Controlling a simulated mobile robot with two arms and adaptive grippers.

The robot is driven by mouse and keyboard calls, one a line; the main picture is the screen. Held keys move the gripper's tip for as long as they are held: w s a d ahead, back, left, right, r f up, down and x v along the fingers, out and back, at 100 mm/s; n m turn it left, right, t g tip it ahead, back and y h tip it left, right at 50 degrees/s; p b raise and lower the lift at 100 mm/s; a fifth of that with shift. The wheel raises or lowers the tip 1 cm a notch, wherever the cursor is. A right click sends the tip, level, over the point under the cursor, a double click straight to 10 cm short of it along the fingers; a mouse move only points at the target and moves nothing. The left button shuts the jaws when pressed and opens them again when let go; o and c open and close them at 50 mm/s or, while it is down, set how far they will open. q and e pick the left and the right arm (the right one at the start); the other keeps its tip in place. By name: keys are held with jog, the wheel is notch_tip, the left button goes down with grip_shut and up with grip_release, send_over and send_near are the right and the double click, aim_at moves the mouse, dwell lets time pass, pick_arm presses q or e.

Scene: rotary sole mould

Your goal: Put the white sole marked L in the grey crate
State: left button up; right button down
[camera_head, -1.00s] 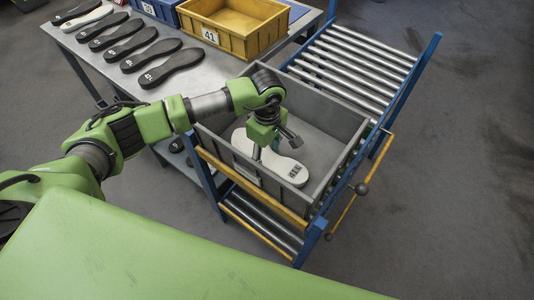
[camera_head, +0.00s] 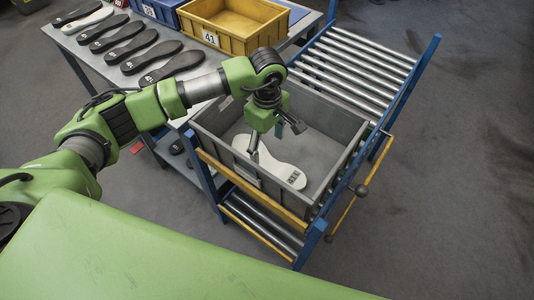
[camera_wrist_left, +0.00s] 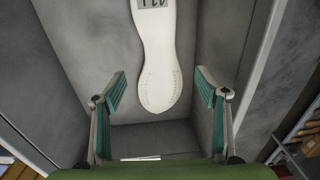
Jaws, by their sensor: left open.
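A white sole (camera_head: 284,174) with a dark printed label lies flat on the floor of the grey crate (camera_head: 325,150). In the wrist view the white sole (camera_wrist_left: 160,75) points its plain, unlabelled end toward me. The marking is partly cut off there and too small to read surely. My left gripper (camera_head: 275,140) is inside the crate's outline, above the sole. Its two green-padded fingers are spread wide, one on each side of the sole and apart from it, with nothing between them. My right gripper is not in view.
The crate stands on a blue-framed roller rack (camera_head: 355,65) with free rollers behind. A yellow bin (camera_head: 210,38) marked 41 and a blue bin stand on the grey table (camera_head: 110,70). Several dark soles and another white sole (camera_head: 88,20) lie there.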

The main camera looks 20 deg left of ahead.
pick_arm(q)
notch_tip(320, 180, up, 7)
jog(key=b, duration=0.1)
dwell(0.6)
